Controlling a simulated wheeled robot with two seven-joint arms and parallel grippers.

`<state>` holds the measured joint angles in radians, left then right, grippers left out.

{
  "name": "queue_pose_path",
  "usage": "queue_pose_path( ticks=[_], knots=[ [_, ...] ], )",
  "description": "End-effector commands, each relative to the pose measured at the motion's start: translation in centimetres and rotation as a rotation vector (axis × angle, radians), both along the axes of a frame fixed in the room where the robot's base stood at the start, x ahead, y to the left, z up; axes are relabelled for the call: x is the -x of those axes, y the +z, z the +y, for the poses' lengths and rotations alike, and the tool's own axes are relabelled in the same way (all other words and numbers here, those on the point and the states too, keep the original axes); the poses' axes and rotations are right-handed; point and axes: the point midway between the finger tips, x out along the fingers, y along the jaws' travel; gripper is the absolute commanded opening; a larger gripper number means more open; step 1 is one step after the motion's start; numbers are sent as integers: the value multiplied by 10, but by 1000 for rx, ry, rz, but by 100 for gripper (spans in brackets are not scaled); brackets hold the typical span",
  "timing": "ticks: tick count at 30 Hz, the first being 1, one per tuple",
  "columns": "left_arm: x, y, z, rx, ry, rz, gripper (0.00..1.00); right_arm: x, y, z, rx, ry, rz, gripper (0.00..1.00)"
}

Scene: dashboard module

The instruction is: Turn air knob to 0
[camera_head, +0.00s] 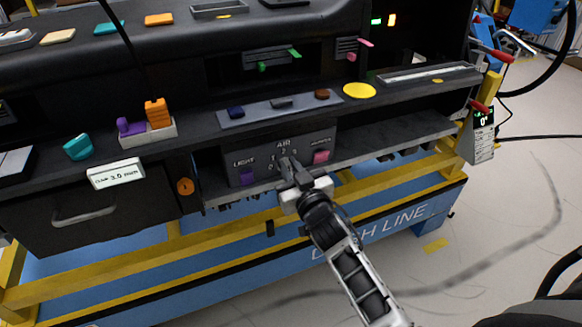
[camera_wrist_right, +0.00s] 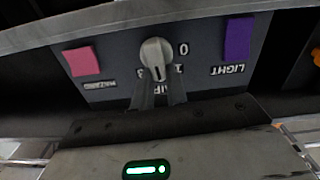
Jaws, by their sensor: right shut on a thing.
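The air knob (camera_wrist_right: 157,55) is a round grey dial on a dark panel (camera_head: 318,141), below the AIR label. In the right wrist view, which is upside down, a dark pointer mark on it points down the picture, toward the AIR lettering. The 0 mark is to the right of the knob in that view, with the 1 just below it. My right gripper (camera_head: 288,165) reaches up to the panel from below; its fingers (camera_wrist_right: 160,92) are shut on the knob. In the head view the gripper mostly hides the knob. My left gripper is out of view.
On the same panel are a purple LIGHT switch (camera_wrist_right: 238,39) and a pink HAZARD switch (camera_wrist_right: 83,61), one on each side of the knob. A shelf edge (camera_head: 395,137) runs beside the panel. A yellow and blue stand (camera_head: 120,276) is below.

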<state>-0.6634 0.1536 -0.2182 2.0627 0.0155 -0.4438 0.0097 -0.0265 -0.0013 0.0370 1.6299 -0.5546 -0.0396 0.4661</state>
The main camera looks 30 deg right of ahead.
Motion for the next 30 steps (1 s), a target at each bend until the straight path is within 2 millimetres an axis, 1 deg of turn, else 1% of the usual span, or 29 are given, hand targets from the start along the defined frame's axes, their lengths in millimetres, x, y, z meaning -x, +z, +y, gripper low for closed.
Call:
queue_pose_path(
  ticks=[8,18,26,30],
  knots=[
    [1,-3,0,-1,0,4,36,-2,1,4,218,-2,9,0],
    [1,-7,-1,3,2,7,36,-3,-1,9,543,-3,26,0],
    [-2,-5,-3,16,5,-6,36,-3,-4,12,790,-5,39,0],
    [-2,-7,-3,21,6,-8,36,-3,-6,13,924,-5,47,0]
  ],
)
